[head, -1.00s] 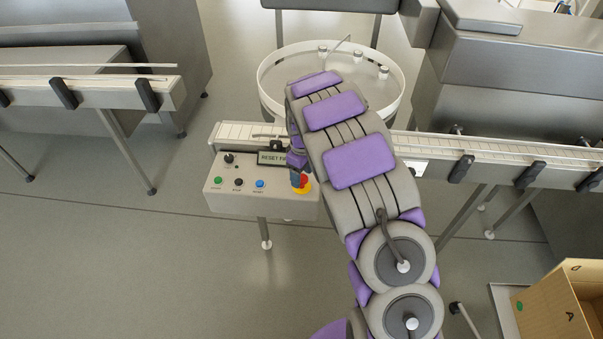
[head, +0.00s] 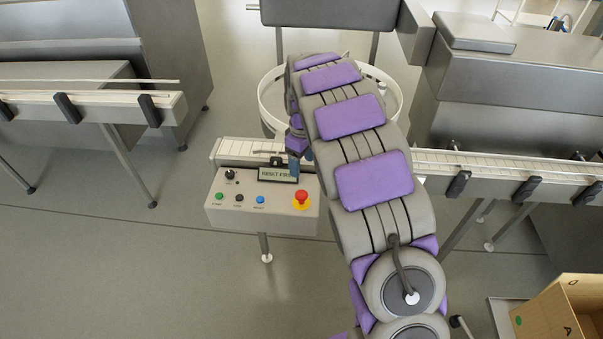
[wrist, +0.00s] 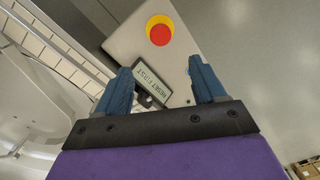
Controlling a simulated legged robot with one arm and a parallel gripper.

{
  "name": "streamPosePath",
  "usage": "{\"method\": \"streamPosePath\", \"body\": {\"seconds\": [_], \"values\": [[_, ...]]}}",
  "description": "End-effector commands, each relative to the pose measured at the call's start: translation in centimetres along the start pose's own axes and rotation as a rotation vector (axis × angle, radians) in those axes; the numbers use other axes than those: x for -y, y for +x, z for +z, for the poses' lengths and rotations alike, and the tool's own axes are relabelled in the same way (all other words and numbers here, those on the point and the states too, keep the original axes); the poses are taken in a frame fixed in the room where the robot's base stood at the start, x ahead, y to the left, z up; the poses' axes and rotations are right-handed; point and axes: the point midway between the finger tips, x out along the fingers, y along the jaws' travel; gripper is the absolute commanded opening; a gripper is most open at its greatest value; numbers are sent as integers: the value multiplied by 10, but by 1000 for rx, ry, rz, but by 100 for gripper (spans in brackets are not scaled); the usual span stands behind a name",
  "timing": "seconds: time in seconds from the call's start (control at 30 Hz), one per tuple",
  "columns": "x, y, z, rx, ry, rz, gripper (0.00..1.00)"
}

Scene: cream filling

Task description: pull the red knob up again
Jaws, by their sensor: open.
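The red knob (head: 301,196) sits on a yellow base at the right end of the control box's (head: 240,212) sloping face. It also shows in the wrist view (wrist: 159,34), beyond my fingertips and a little left of the line midway between them. My gripper (wrist: 160,80) is open, with two blue fingers apart and nothing between them. In the head view my gripper (head: 293,167) is partly hidden by my arm, just above and behind the knob, apart from it. Whether the knob is up or down is hard to tell.
The box carries a display (head: 277,174) reading "RESET FIRST", a black knob (head: 230,174), and green, black and blue buttons. A round turntable (head: 268,95) stands behind. Conveyors (head: 500,168) run left and right. A cardboard box (head: 565,310) is at lower right. The floor in front is clear.

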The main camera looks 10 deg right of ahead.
Motion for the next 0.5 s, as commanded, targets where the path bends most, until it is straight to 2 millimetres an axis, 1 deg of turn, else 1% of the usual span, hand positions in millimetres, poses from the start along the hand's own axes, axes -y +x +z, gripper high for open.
{"method": "streamPosePath", "body": {"seconds": [0.03,0.2,0.33,0.5], "values": [[-1,-12,-1,-4,-1,4,70],[0,-35,-1,1,0,0,70],[0,-45,-1,1,0,0,70],[0,-48,0,2,0,-1,70]]}}
